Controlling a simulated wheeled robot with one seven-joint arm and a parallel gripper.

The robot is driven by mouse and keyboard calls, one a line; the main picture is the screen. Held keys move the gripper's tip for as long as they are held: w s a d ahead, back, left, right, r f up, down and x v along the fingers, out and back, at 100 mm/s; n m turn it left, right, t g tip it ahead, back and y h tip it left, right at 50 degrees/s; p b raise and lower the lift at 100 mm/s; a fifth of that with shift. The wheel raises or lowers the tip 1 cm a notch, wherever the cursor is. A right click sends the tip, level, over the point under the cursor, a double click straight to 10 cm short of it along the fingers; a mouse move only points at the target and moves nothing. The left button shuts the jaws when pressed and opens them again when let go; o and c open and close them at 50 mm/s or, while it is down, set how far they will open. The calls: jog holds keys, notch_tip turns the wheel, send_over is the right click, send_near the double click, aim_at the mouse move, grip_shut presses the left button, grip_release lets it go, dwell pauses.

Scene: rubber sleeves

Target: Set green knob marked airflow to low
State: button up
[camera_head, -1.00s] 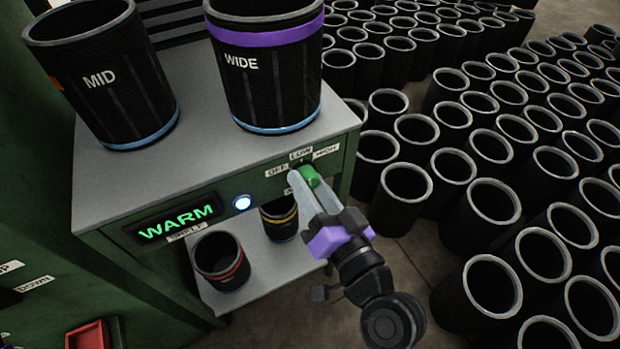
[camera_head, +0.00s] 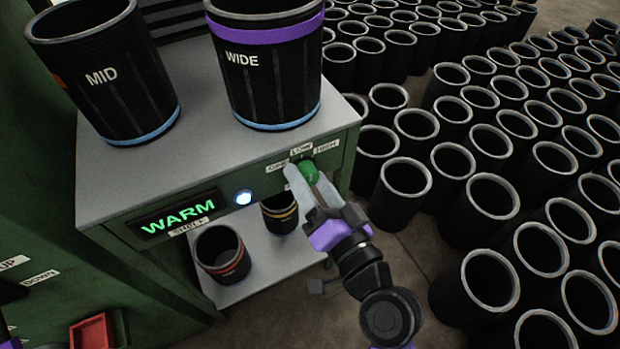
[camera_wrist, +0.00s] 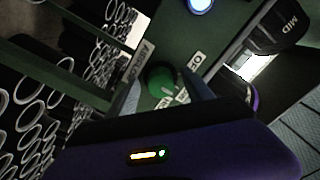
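The green knob (camera_head: 308,171) is on the front panel of the green cabinet, under the labels OFF (camera_head: 277,166), LOW (camera_head: 301,149) and HIGH (camera_head: 326,146). The AIRFLOW label below it is mostly hidden by my fingers in the head view; a label also shows beside the knob (camera_wrist: 160,79) in the wrist view. My gripper (camera_head: 312,181) is at the panel, its pale fingers on either side of the knob and spread apart. The fingers look open around it. I cannot tell clearly which label the knob's pointer faces.
A lit blue-white button (camera_head: 243,197) and a WARM display (camera_head: 176,214) are left of the knob. Black sleeves MID (camera_head: 103,75) and WIDE (camera_head: 265,66) stand on the grey top (camera_head: 190,165). Two smaller sleeves are on the lower shelf. Many sleeves crowd the floor at right.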

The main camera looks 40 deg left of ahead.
jog(key=shift+d, duration=0.1)
jog(key=v, duration=0.7)
jog(key=shift+s+d, duration=0.15)
jog(key=shift+d, duration=0.15)
dwell(0.3)
